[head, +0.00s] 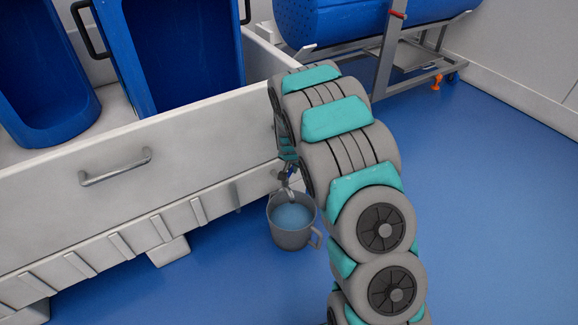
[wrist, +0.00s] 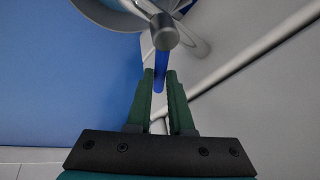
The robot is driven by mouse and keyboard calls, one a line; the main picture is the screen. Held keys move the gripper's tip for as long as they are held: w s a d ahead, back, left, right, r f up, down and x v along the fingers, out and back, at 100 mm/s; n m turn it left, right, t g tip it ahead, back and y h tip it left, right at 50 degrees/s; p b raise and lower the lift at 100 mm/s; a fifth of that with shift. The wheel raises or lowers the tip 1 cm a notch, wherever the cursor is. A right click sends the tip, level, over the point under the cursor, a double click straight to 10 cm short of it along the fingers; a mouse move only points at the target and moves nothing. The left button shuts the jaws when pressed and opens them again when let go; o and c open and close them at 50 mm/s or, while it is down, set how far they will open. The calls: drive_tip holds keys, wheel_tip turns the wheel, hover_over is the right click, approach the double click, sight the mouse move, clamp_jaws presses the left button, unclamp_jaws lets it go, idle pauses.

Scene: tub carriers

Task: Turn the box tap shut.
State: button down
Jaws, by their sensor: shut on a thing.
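The box tap (head: 291,184) sticks out low from the right end of the large off-white box (head: 150,185); my arm partly hides it. In the wrist view, its grey round end (wrist: 163,31) and blue lever (wrist: 161,66) show. My gripper (wrist: 160,78) has its two dark green fingers either side of the blue lever, shut on it. In the head view, my gripper (head: 288,158) is just above the tap and mostly hidden by the arm. A grey mug (head: 291,237) with bluish water is below the tap. I cannot tell whether water is running.
Blue tubs (head: 180,50) stand in the box, which has a grey handle (head: 115,167) on its front. A blue drum (head: 345,20) rests on a metal frame (head: 386,62) at the back. Blue floor (head: 490,200) is clear to the right.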

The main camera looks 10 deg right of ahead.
drive_tip(key=m+b, duration=0.1)
drive_tip(key=m, duration=0.1)
drive_tip(key=s+d+m+g+h+b, duration=0.1)
drive_tip(key=m+b, duration=0.1)
drive_tip(key=s+m+h+b, duration=0.1)
drive_tip(key=m, duration=0.1)
drive_tip(key=shift+s+d+m+b, duration=0.15)
drive_tip(key=shift+m+b, duration=0.15)
drive_tip(key=shift+b, duration=0.1)
drive_tip(key=shift+h, duration=0.3)
drive_tip(key=c, duration=0.8)
unclamp_jaws()
